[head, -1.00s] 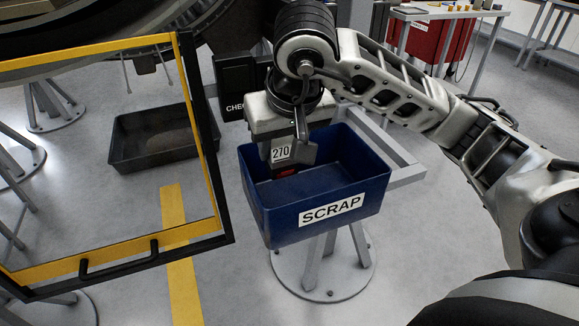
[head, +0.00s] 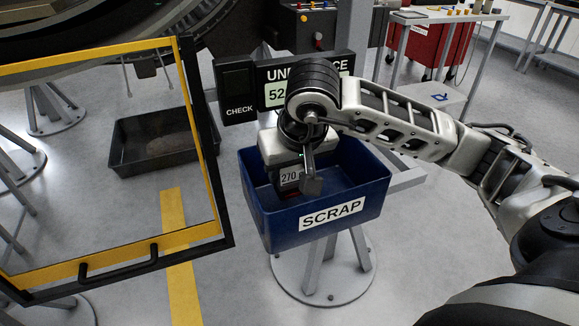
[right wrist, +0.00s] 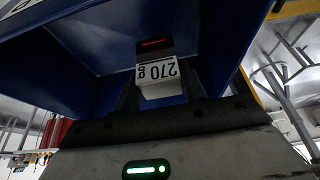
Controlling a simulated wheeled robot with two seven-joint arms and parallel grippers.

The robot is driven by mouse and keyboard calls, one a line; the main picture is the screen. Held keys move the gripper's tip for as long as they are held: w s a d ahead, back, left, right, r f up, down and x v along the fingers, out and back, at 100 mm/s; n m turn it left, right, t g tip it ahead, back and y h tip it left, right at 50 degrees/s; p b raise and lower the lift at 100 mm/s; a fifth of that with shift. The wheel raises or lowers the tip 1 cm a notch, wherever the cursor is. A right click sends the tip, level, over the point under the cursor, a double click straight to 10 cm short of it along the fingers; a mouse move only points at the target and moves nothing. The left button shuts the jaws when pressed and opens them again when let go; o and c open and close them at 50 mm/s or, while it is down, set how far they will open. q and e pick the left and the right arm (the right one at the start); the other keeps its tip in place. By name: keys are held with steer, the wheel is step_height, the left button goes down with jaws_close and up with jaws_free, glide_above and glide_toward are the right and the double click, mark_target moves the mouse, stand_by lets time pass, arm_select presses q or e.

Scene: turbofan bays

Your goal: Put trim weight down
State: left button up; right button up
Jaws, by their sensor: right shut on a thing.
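The trim weight (head: 290,178) is a small block with a white label reading 270 and a dark end with a red mark. It also shows in the right wrist view (right wrist: 158,72), where the label reads 270 g. My right gripper (head: 306,180) is shut on it and holds it inside the blue SCRAP bin (head: 345,212), below rim level. The fingers partly hide the weight. I cannot tell whether it touches the bin floor. The bin's blue wall (right wrist: 85,30) fills much of the right wrist view. My left gripper is not in view.
A black display (head: 240,92) marked CHECK stands behind the bin, partly covered by my right arm. A yellow-and-black framed panel (head: 210,160) stands at left. A dark floor tray (head: 150,145) lies behind it. A red cabinet (head: 435,50) is at the back right.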

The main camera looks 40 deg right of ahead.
steer(key=shift+f+b, duration=0.35)
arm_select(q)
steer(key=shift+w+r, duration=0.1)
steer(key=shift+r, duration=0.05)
arm_select(e)
steer(key=o, duration=1.1)
steer(key=shift+o, duration=0.2)
steer(key=shift+r+p, duration=0.65)
steer(key=shift+p, duration=0.15)
arm_select(q)
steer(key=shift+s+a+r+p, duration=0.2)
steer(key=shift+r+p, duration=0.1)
steer(key=shift+p, duration=0.4)
arm_select(e)
steer(key=v, duration=1.2)
steer(key=shift+s+f, duration=0.1)
